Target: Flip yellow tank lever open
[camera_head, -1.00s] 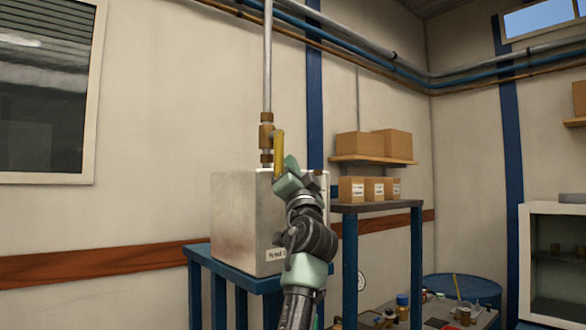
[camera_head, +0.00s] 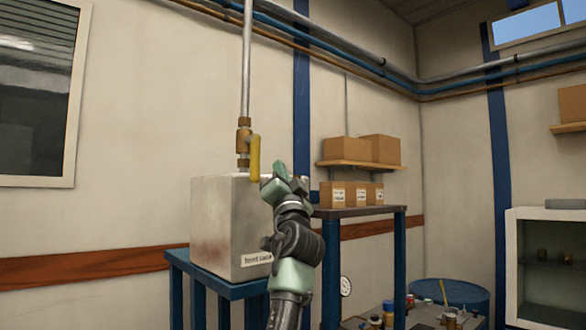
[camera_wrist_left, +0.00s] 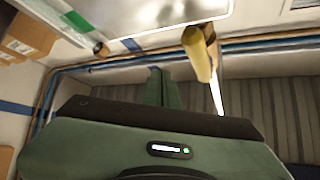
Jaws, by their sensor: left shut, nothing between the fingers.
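The yellow lever (camera_head: 254,158) hangs straight down beside the brass valve (camera_head: 243,140) on a vertical pipe. The pipe goes into the top of a pale metal box-shaped tank (camera_head: 225,225) with a white label low on its front. My left gripper (camera_head: 277,172) is shut and empty, just right of the lever's lower end, with a small gap between them in the picture. In the left wrist view, the closed green fingers (camera_wrist_left: 156,87) point upward and the yellow lever (camera_wrist_left: 197,55) stands to their right, apart from them. My right gripper is not in view.
The tank stands on a blue stand (camera_head: 215,287). A dark-topped shelf with small boxes (camera_head: 350,194) is to the right, close behind my left arm. Larger cartons sit on a wall shelf (camera_head: 361,162). Bare wall lies left of the tank.

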